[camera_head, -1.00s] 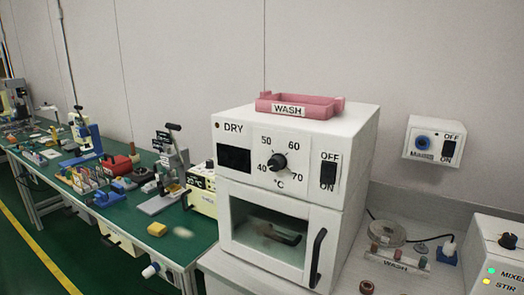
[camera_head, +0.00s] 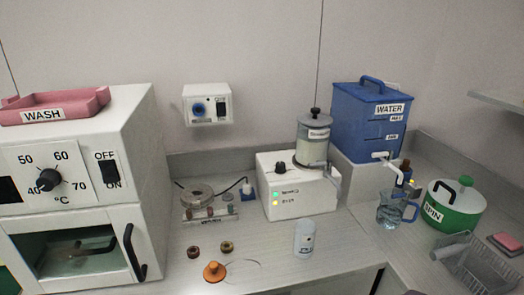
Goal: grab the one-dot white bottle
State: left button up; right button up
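A small white bottle (camera_head: 303,240) with a greyish top stands upright on the grey counter, in front of the white mixer box. It has small dark marks low on its front, too small to tell whether they are one dot. No other white bottle is clear in this view. Neither of my grippers is in view.
The white dryer (camera_head: 135,130) with a pink WASH tray (camera_head: 75,107) stands left. The mixer box (camera_head: 298,190), blue water tank (camera_head: 368,125), glass jug (camera_head: 390,215), green SPIN pot (camera_head: 455,213) and wire basket (camera_head: 475,262) stand right. An orange knobbed piece (camera_head: 214,271) lies left of the bottle.

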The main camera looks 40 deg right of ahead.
aim_at(306, 228)
jog(key=z, duration=1.75)
jog(key=j, duration=0.65)
jog(key=k+j+z, duration=0.15)
jog(key=j, duration=0.45)
